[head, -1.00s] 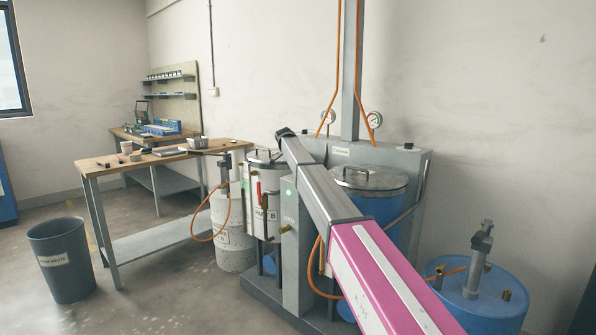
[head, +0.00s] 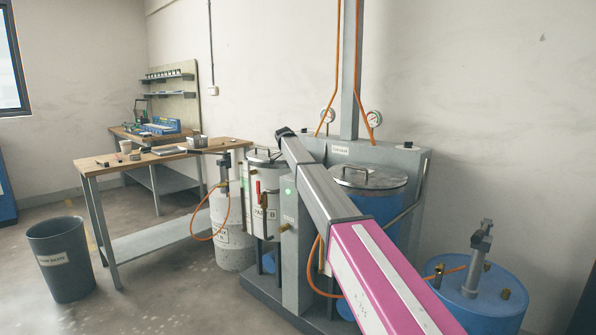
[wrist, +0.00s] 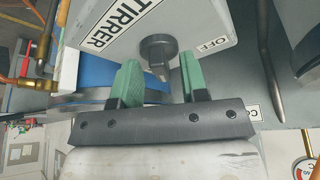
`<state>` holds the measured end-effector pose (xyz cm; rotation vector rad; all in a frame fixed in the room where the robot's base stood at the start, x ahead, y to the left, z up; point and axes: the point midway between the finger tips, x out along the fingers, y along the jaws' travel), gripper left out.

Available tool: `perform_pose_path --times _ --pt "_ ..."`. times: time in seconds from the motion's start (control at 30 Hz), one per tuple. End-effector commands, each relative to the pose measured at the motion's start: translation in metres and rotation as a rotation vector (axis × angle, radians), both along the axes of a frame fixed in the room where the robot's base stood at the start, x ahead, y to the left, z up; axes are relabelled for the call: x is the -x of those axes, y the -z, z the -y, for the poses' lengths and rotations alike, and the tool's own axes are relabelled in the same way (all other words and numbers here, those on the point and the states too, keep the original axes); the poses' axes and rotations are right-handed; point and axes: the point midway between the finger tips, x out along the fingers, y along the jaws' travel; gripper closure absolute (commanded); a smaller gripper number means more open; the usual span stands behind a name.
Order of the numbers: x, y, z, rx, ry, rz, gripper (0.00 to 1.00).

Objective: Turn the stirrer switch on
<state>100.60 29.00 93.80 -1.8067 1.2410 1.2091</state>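The stirrer switch is a dark round knob (wrist: 157,48) on the face of a grey control box (wrist: 195,20) in the wrist view. A partly cut-off label reading "TIRRER" (wrist: 120,22) lies to its left and an "OFF" label (wrist: 212,47) to its right. A small grip on the knob faces my gripper. My gripper (wrist: 159,68) is open, with its green fingers on either side of the knob and a gap on both sides. No contact shows. In the head view my arm crosses the machine, and I cannot make out my gripper or the knob there.
A grey post with a green lamp (head: 288,191) stands beside the white part B tank (head: 248,212). A lidded blue tank (head: 388,208) is behind my arm and a blue drum (head: 482,303) at right. An orange hose (head: 318,270) hangs near the post. Open floor lies at left.

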Motion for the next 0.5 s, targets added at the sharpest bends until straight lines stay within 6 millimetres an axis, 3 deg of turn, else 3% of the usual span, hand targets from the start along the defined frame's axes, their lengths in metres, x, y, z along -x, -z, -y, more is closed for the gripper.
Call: perform_pose_path --times 0.27,0.5 --pt "0.001 -0.017 -0.007 -0.001 -0.002 0.001 0.60" --pt "0.007 -0.055 -0.021 -0.001 -0.001 0.002 0.60"
